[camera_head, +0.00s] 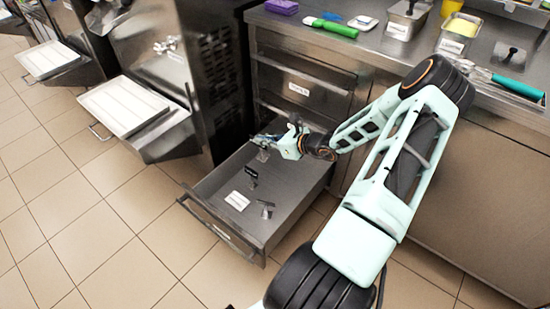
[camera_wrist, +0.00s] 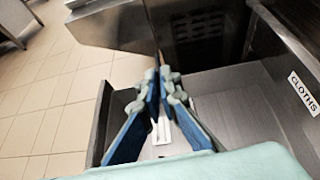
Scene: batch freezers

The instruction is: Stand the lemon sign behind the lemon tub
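My gripper (camera_head: 268,141) is over the open drawer (camera_head: 291,225), pointing left toward the freezer. In the wrist view its fingertips (camera_wrist: 167,84) are close together, with a thin upright piece (camera_wrist: 161,58) seen edge-on between them. It looks like a small sign; its label cannot be read. In the head view a small grey piece (camera_head: 262,155) hangs just under the fingertips. A dark small sign (camera_head: 252,173) and a metal sign holder (camera_head: 266,209) stand in the drawer. On the counter, a metal tub with yellow contents (camera_head: 461,27) stands at upper right; its label is unreadable.
A white stack (camera_head: 237,200) lies in the drawer. The counter (camera_head: 390,47) holds a green-handled spatula (camera_head: 332,27), a purple block (camera_head: 282,6), a metal container (camera_head: 408,18) and a green-handled tool (camera_head: 517,87). Freezers with white trays (camera_head: 124,106) stand left. The tiled floor is clear.

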